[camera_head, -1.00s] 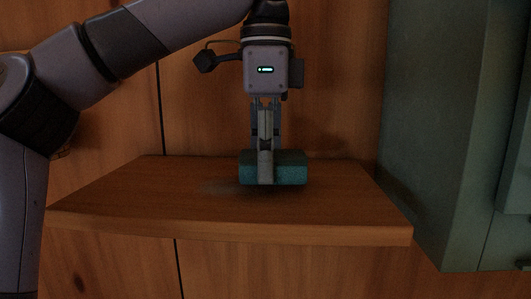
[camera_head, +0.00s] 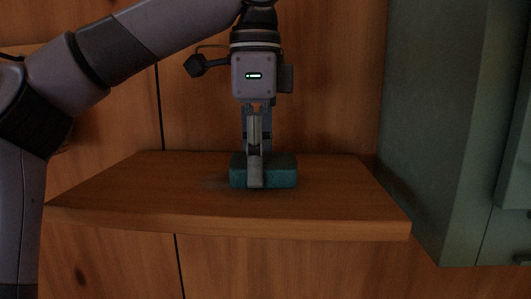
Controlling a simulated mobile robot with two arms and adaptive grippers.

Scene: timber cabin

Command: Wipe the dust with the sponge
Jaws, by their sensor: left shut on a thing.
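The teal sponge (camera_head: 282,171) is on or just above the wooden shelf (camera_head: 130,205), near its middle. My left gripper (camera_head: 255,175) points straight down and is shut on the sponge, with one finger in front of it. A faint greyish dust patch (camera_head: 214,183) shows on the shelf just left of the sponge. Any dust under or behind the sponge is hidden. I cannot tell if the sponge presses on the wood. My right gripper is not in view.
A grey-green cabinet (camera_head: 430,130) stands close to the shelf's right end. A timber wall (camera_head: 330,80) is behind the shelf. The shelf is bare on both sides of the sponge, and its front edge is open.

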